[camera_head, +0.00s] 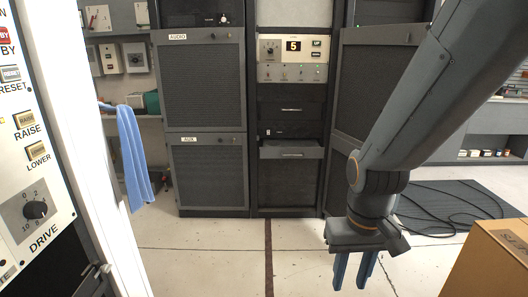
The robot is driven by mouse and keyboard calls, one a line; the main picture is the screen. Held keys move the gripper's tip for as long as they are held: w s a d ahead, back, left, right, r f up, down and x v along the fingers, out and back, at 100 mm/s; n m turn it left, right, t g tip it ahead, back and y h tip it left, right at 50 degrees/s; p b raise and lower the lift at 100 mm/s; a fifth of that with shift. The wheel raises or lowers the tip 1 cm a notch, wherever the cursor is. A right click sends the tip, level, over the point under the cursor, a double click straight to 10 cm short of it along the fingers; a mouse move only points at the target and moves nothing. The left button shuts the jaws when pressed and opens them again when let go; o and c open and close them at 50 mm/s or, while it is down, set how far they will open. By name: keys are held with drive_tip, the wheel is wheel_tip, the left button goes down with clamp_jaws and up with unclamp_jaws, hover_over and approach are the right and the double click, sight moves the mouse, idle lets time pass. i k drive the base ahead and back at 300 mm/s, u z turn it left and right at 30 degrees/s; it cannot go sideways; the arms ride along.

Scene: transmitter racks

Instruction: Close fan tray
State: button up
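The fan tray (291,153) is a dark drawer with a light handle in the middle rack (290,185). Its front looks wider than the panels above it and its top shows, so it stands out from the rack. My gripper (351,283) hangs at the lower right with its two blue fingers pointing down. The fingers are apart with nothing between them. It is in front of the rack, to the right of and below the tray in the picture, and does not touch it.
A control panel (33,195) stands close on the left, with a blue cloth (133,155) behind it. A cardboard box (490,262) is at the lower right. Cables (450,205) lie on a dark mat. The floor before the rack is clear.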

sight(290, 145)
drive_tip(key=i, duration=0.8)
drive_tip(key=z, duration=0.05)
drive_tip(key=k, duration=0.35)
drive_tip(key=u, duration=0.85)
drive_tip(key=i, duration=0.65)
drive_tip(key=z, duration=0.65)
drive_tip(key=i, duration=0.7)
drive_tip(key=z, duration=0.75)
